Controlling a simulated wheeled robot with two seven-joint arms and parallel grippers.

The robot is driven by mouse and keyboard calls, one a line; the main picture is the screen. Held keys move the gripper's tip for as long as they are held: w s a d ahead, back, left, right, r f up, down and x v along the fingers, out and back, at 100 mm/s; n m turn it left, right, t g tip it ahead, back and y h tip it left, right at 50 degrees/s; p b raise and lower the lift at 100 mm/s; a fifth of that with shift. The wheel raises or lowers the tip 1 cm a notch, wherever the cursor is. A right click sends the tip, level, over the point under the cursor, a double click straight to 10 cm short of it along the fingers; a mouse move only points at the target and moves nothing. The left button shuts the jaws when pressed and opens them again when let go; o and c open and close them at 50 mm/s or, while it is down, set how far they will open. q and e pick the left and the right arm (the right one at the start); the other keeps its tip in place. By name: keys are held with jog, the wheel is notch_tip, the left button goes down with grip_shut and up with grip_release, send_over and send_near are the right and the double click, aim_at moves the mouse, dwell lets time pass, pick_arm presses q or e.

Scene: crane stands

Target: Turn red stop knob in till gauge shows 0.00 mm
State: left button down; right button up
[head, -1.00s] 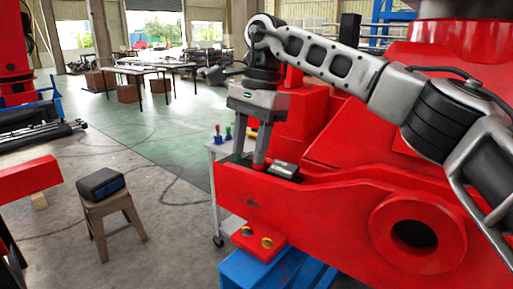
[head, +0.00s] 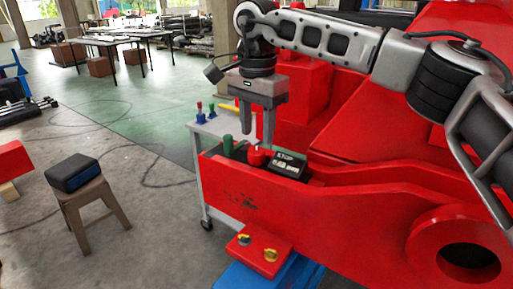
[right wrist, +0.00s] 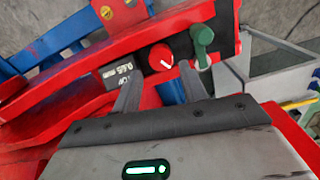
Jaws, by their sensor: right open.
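The red stop knob (head: 257,157) stands in a slot on top of the red machine's arm. In the right wrist view the knob (right wrist: 160,57) shows a white mark on its face. The small dark gauge (head: 289,164) beside it is labelled STOP. Its digits in the right wrist view (right wrist: 119,73) look like 0.65 mm, though they are small and tilted. My right gripper (head: 257,143) points down over the knob, open, with its fingers on either side. In the right wrist view its fingertips (right wrist: 161,82) frame the knob; I cannot tell contact. My left gripper is not in view.
A green handle (head: 227,145) stands close beside the knob; it also shows in the right wrist view (right wrist: 202,40). A grey trolley (head: 203,165) with small tools is behind it. A stool (head: 93,215) carrying a dark box (head: 72,172) stands at left on open floor.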

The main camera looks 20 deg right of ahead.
aim_at(256, 150)
jog(key=shift+f, duration=2.6)
jog(key=c, duration=0.7)
jog(key=m, duration=1.2)
jog(key=shift+m, duration=0.3)
jog(key=m, duration=1.3)
jog(key=shift+w+r, duration=0.1)
